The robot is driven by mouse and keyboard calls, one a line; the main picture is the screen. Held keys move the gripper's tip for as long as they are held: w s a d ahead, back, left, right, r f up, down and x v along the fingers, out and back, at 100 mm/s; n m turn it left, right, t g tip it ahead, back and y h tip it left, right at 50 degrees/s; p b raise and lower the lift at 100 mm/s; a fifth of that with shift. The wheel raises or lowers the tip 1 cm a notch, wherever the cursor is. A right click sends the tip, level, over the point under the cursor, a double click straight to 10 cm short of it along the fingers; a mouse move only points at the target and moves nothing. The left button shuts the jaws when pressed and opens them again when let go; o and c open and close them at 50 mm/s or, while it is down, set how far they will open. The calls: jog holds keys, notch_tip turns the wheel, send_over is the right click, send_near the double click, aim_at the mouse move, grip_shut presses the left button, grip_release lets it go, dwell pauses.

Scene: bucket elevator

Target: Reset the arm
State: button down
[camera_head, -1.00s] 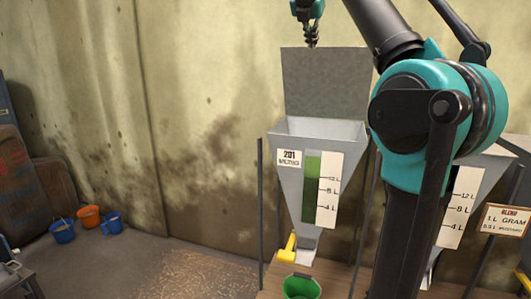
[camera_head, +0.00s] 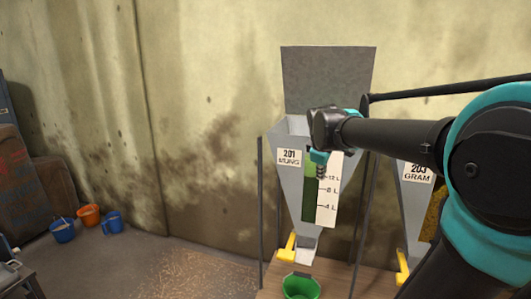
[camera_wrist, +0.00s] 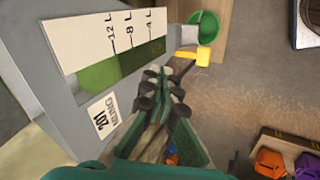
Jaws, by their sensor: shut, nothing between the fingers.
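My gripper (camera_head: 321,173) is shut and empty. It points down in front of the hopper labelled 201 MUNG (camera_head: 289,195), beside its level scale. My arm reaches in from the right, its forearm nearly level. In the wrist view my gripper (camera_wrist: 165,80) shows its fingers together in front of the same hopper (camera_wrist: 60,55). I cannot tell how wide the gap to the hopper's face is.
A green bucket (camera_head: 300,288) stands under the mung hopper's yellow handle (camera_head: 286,249). The 203 GRAM hopper (camera_head: 410,195) is to the right, partly behind my arm. Blue and orange buckets (camera_head: 88,215) sit on the floor at left. Open floor (camera_head: 190,270) lies between.

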jog(key=s+f+m+g+y, duration=0.1)
jog(key=s+f+m, duration=1)
jog(key=s+f, duration=1.1)
notch_tip(320, 180, down, 3)
jog(key=shift+d+g+y, duration=0.15)
jog(key=shift+g+y, duration=0.25)
jog(key=shift+d, duration=0.1)
